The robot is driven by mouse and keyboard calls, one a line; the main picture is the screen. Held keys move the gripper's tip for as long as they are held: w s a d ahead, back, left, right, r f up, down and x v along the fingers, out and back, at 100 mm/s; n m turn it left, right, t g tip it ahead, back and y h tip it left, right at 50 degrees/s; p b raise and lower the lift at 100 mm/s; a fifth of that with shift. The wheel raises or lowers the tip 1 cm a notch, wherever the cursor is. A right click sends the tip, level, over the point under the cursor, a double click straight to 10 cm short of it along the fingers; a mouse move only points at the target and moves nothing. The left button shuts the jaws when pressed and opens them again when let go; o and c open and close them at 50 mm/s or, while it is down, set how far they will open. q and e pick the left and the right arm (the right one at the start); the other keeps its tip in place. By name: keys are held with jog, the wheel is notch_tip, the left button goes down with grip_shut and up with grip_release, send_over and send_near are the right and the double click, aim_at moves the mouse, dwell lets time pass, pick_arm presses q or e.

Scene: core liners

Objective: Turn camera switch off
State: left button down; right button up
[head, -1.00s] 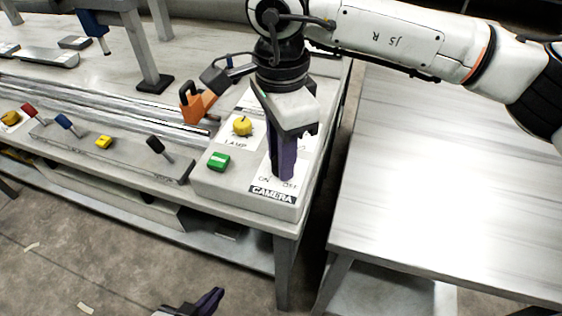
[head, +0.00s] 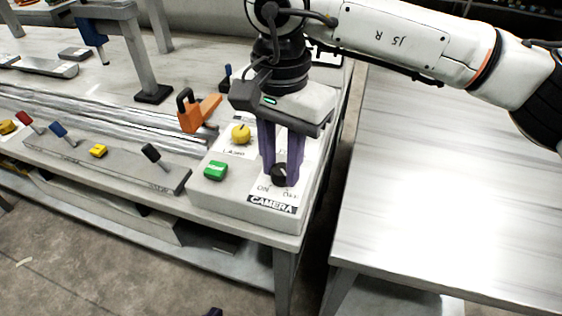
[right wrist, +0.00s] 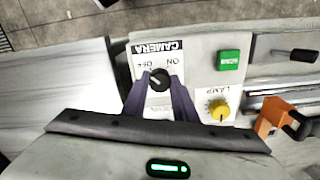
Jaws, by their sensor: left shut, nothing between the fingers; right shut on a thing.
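The camera switch is a black round knob (head: 279,174) on a white plate marked ON, OFF and CAMERA, at the front right of the control box. It also shows in the right wrist view (right wrist: 157,80). My right gripper (head: 279,180) points down with its purple fingers on either side of the knob, shut on it; it also shows in the right wrist view (right wrist: 158,84). Which label the knob points to I cannot tell. My left gripper (head: 214,312) shows only as a dark tip at the bottom edge of the head view, away from the switch.
A green button (head: 215,170) and a yellow lamp knob (head: 241,134) sit left of the switch. An orange-handled clamp (head: 198,112) stands behind them. Several coloured levers line the bench front to the left. A bare table (head: 445,190) stands right, across a gap.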

aim_at(281, 169)
dwell(0.3)
jog(key=o, duration=1)
jog(key=shift+o, duration=0.2)
jog(key=shift+r, duration=0.1)
notch_tip(281, 169, up, 10)
jog(key=shift+p, duration=0.4)
jog(key=shift+r, duration=0.1)
jog(key=shift+r, duration=0.1)
